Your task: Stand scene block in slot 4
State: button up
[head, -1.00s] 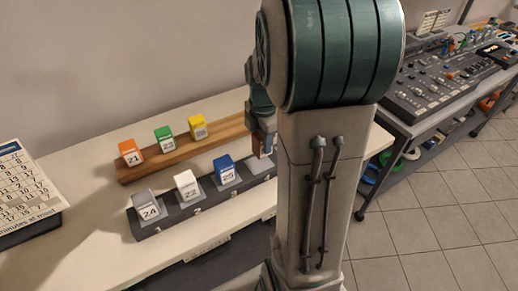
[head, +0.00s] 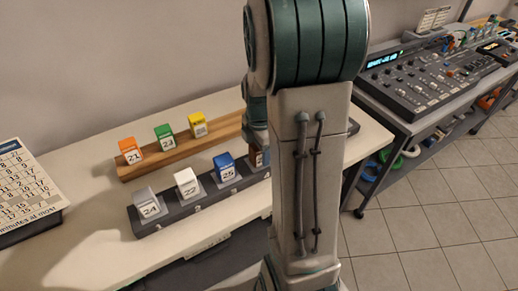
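A brown block (head: 257,158) with a pale label shows at the fourth place of the dark slotted rack (head: 165,223), right of the blue block 25 (head: 225,168). My arm hides its right side, so I cannot tell whether it is fully seated. My gripper (head: 257,143) is at the top of this block, mostly hidden behind my arm; its fingers do not show clearly. The grey block 24 (head: 148,205) and white block 22 (head: 187,184) stand in the first two places.
A wooden rack (head: 180,153) behind holds the orange block 21 (head: 131,151), green block 23 (head: 164,138) and a yellow block (head: 197,125). A numbered board (head: 27,185) lies at the left. The table (head: 85,240) is clear at front left. A control desk (head: 430,85) stands at the right.

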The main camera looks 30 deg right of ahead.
jog(key=shift+r, duration=0.15)
notch_tip(320, 180, up, 11)
jog(key=shift+r, duration=0.4)
jog(key=s+a+m+t, duration=0.3)
jog(key=s+a+m, duration=0.9)
jog(key=m, duration=0.6)
jog(key=shift+s, duration=0.35)
